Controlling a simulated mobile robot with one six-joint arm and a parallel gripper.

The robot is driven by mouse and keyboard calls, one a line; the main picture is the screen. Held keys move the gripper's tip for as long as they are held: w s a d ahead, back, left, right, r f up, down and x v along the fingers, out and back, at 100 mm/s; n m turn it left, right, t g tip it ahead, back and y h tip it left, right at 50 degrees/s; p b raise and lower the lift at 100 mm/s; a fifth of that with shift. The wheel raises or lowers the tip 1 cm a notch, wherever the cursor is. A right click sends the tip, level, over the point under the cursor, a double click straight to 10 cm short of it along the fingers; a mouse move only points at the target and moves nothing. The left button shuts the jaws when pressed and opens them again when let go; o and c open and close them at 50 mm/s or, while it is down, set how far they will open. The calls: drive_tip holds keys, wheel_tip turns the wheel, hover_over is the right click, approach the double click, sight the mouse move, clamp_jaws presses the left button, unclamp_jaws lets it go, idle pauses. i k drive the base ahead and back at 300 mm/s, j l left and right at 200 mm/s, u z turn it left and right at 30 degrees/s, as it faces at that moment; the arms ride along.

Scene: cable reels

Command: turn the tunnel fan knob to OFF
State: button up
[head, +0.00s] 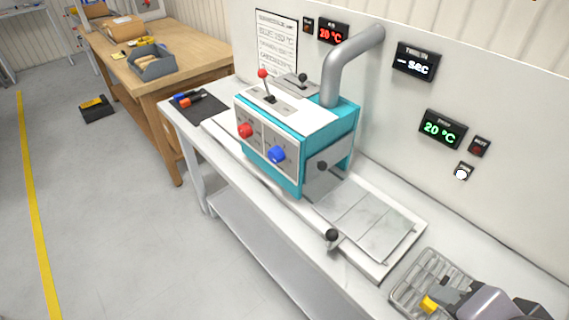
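A teal and white tunnel machine (313,145) stands on the bench. Its front panel has a red knob (245,131) on the left and a blue knob (278,154) on the right. The lettering around both knobs is too small to read, so I cannot tell which is the fan knob or where either points. My gripper (452,300) shows in part at the bottom right corner, over or beside a wire rack, well away from both knobs. Whether its fingers are open is unclear.
The wire rack (407,290) lies at the bench's right end. A metal plate with a black-knobbed handle (332,236) lies before the machine's outlet. Wall displays (443,128) read 20 °C. A wooden table (135,85) stands behind left. The floor in front is clear.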

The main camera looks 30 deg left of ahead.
sight(276, 155)
drive_tip(key=u, duration=1.55)
